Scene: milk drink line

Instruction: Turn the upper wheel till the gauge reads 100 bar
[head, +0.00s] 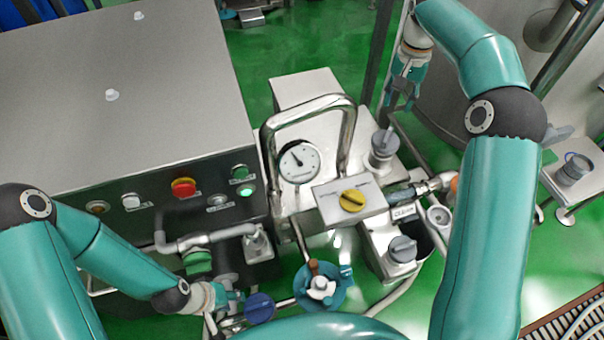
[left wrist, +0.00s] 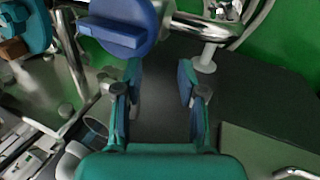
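The round white gauge (head: 299,162) faces up in the head view; its needle points to the upper left, and its numbers are too small to read. A blue wheel or knob (head: 259,307) is near the bottom. A teal wheel (head: 320,287) with a brown grip is right of it. I cannot tell which one is the upper wheel. My left gripper (head: 236,297) is just left of the blue one. In the left wrist view its fingers (left wrist: 160,88) are apart and empty, with the blue knob (left wrist: 125,25) ahead of them. My right gripper (head: 397,104) points down above a grey knob (head: 383,143).
A metal cabinet (head: 110,100) with several buttons fills the left. A bent metal handle (head: 310,102) arches over the gauge. A yellow knob (head: 352,200) and another grey knob (head: 402,248) are to its right. Pipes crowd my left gripper. Green floor (head: 290,45) is open behind.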

